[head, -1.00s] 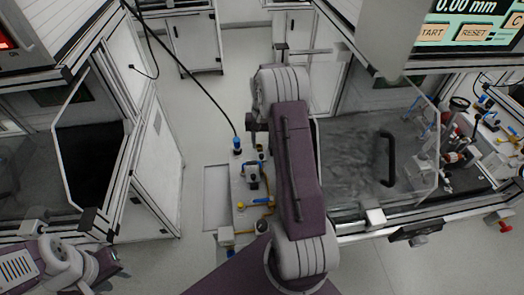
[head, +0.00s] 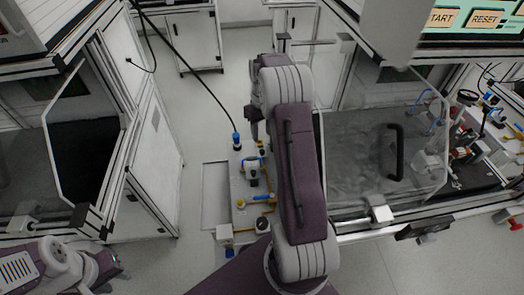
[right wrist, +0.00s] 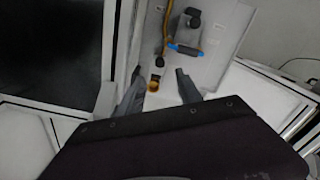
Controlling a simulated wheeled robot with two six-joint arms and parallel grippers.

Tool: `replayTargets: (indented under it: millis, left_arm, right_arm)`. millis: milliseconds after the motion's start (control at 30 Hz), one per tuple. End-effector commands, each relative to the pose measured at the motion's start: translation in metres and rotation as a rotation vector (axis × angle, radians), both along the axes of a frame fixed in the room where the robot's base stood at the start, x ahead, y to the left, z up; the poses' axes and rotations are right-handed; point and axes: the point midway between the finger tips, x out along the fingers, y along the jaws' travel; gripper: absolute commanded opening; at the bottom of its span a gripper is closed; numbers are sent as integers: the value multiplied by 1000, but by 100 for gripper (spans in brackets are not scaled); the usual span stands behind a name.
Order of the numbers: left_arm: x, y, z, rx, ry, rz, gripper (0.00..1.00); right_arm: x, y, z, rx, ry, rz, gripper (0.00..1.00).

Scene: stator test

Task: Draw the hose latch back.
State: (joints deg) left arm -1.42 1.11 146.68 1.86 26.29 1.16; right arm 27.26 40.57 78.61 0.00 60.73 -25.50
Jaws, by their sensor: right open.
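A black hose (head: 201,78) runs down to a blue connector (head: 237,139) at the far end of a narrow pale panel (head: 237,185). The panel carries a blue-handled fitting (head: 252,164), which also shows in the right wrist view (right wrist: 185,50). I cannot tell which part is the hose latch. My right gripper (right wrist: 160,88) is open. A small yellow fitting (right wrist: 154,82) appears between its fingers, apart from both; the depth gap is unclear. In the head view my right arm hides part of the panel. My left gripper (head: 106,268) is at lower left, away from the panel.
A machine with a clear door and black handle (head: 396,152) stands right of my right arm. Another machine with an open door (head: 84,135) stands at left. A yellow tube (head: 262,211) lies along the panel. Floor (head: 205,110) is free beyond the panel.

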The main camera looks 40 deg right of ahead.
Motion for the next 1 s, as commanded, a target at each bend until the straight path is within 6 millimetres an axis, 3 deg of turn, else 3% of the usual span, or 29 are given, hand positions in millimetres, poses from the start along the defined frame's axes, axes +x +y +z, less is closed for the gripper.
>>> replayTargets:
  millis: [400,567,800,933,1000]
  left_arm:
    - [0,0,-7,0,-1,0,36]
    - [0,0,-7,0,-1,0,36]
    - [0,0,-7,0,0,0,36]
    - [0,0,-7,0,0,0,36]
    - [0,0,-7,0,0,0,36]
  right_arm:
    - [-1,1,-75,2,4,-2,42]
    - [-1,0,-87,1,2,-3,42]
    - [-1,0,-88,1,1,-3,42]
    - [-1,0,-88,1,1,-3,5]
    - [-1,0,-88,1,1,-3,0]
